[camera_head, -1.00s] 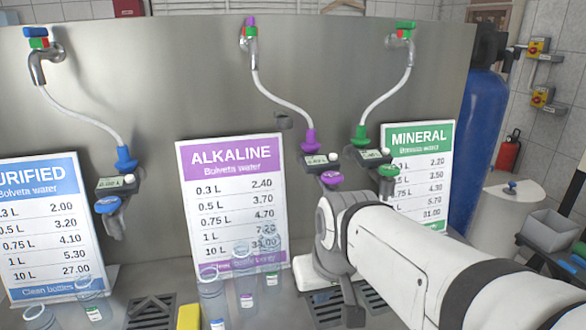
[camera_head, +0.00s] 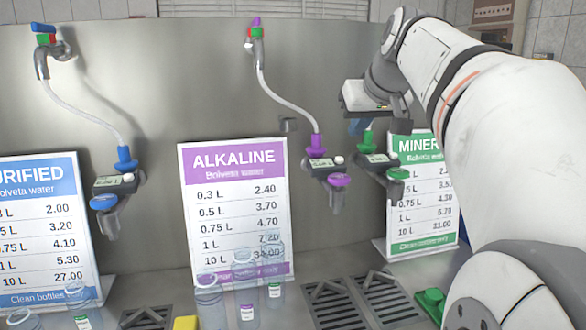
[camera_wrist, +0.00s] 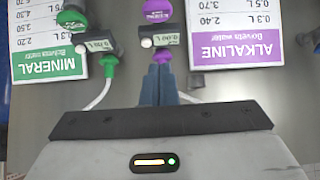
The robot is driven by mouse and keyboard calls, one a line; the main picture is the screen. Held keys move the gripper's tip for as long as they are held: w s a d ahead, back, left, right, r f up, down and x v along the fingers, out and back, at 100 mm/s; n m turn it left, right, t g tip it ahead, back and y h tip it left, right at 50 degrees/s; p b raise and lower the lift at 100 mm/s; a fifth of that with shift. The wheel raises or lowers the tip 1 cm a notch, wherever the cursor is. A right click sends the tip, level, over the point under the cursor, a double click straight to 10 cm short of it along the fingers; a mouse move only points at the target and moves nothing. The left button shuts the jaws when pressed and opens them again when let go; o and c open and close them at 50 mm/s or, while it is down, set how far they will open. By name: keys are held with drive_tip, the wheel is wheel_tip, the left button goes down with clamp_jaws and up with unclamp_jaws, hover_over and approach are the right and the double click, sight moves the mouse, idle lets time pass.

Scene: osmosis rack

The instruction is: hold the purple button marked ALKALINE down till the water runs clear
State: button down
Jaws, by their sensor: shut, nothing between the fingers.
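The purple ALKALINE button (camera_head: 339,180) is a round disc at the front of the middle dispenser, below its hose connector (camera_head: 317,145). In the wrist view, which is upside down, the button (camera_wrist: 158,10) is at the top, partly cut off. My gripper (camera_head: 358,127) is raised above the dispensers, near the green MINERAL connector and right of the purple button. Its blue fingers are together and empty in the wrist view (camera_wrist: 157,84), pointing toward the alkaline dispenser. They look apart from the button. No stream shows under the alkaline nozzle (camera_head: 336,200).
The green MINERAL dispenser (camera_head: 397,174) is close on the right. The blue PURIFIED dispenser (camera_head: 104,202) is at left. The ALKALINE price sign (camera_head: 235,220) stands beside the middle dispenser. Clear bottles (camera_head: 210,300) stand in front, beside drain grates (camera_head: 338,303).

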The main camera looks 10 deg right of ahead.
hover_over(336, 174)
drive_tip(key=s, duration=0.3)
wheel_tip(336, 174, down, 7)
drive_tip(key=shift+s+a+f, duration=0.1)
drive_tip(key=shift+s, duration=0.05)
wheel_tip(336, 174, down, 2)
drive_tip(key=shift+f, duration=0.95)
